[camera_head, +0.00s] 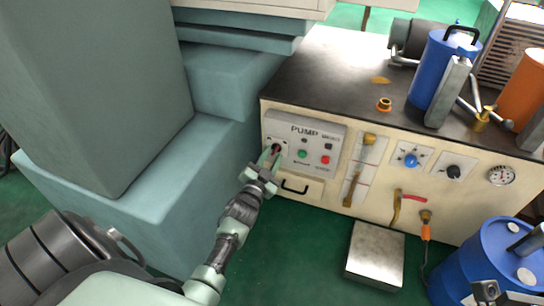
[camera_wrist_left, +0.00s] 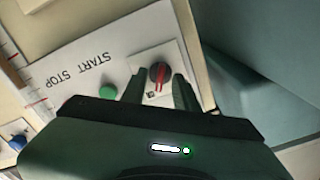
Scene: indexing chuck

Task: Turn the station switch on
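The station switch is a round dark knob with a red bar (camera_wrist_left: 159,74), on a pale plate at the left end of the pump panel (camera_head: 318,137). In the head view the switch (camera_head: 276,148) is partly covered by my gripper. My left gripper (camera_head: 270,158) reaches it from below left. In the left wrist view its two dark fingers (camera_wrist_left: 160,88) are apart, one on each side of the knob. I cannot tell whether they touch it. A grey part at the bottom right of the head view may be my right gripper (camera_head: 488,292); its fingers cannot be made out.
Green (camera_head: 303,154) and red (camera_head: 325,160) buttons sit right of the switch. A drawer handle (camera_head: 294,187) is below. Valves and dials continue to the right. A teal machine base (camera_head: 170,195) stands close on the left. A metal box (camera_head: 376,254) and blue drum (camera_head: 490,255) stand in front.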

